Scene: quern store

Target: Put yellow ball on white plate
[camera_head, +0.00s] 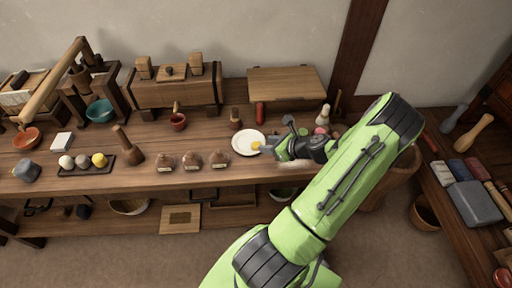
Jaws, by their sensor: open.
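The white plate (240,139) lies on the wooden bench, left of my gripper. A small yellow ball (255,145) shows over the plate's right part, beside my gripper's fingertips; it looks to rest on the plate, but contact is hard to tell. My gripper (265,148) is open at the plate's right edge, pointing left, and partly hides that edge. Another yellow ball (99,160) sits at the right end of a dark tray (87,172) on the left, beside two pale balls (74,162).
Three small brown sacks (192,161) stand left of the plate near the front edge. Small bottles and coloured items (322,118) crowd behind my wrist. A wooden board (286,84) lies at the back.

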